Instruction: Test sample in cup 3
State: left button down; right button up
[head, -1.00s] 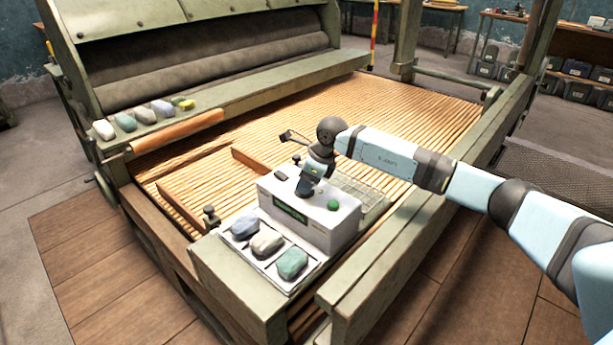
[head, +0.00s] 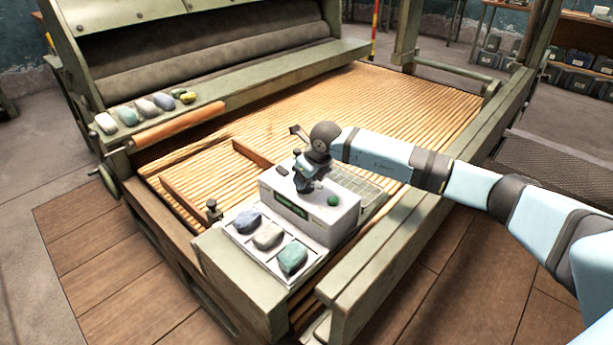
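A white tester box (head: 335,228) with a dark green display (head: 290,207) and a round green button (head: 333,200) stands on the machine's front corner. In front of it a shallow tray (head: 262,259) has three compartments with a blue lump (head: 247,222), a whitish lump (head: 268,237) and a green lump (head: 293,258). I see no cup numbers. My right gripper (head: 304,180) points down over the top of the box, left of the button. Its fingertips are small and dark, and I cannot tell whether they are open or touch the box. My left gripper is out of view.
Several coloured lumps (head: 146,108) lie on the rail at the back left. Wooden slats (head: 330,112) fill the machine bed behind the box, with brown dividers (head: 184,203) on them. A small dark knob (head: 212,209) stands left of the tray. Green beams (head: 400,240) border the right.

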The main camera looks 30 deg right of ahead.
jog(key=o, duration=0.9)
jog(key=shift+s+r, duration=0.15)
jog(key=shift+r, duration=0.4)
pick_arm(q)
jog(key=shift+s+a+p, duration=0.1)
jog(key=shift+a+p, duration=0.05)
jog(key=shift+p, duration=0.7)
pick_arm(e)
jog(key=v, duration=1.2)
jog(key=shift+s+d+r, duration=0.1)
jog(key=shift+d+r, duration=0.05)
jog(key=shift+r, duration=0.2)
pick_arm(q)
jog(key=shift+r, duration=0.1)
pick_arm(e)
jog(key=shift+s, duration=0.1)
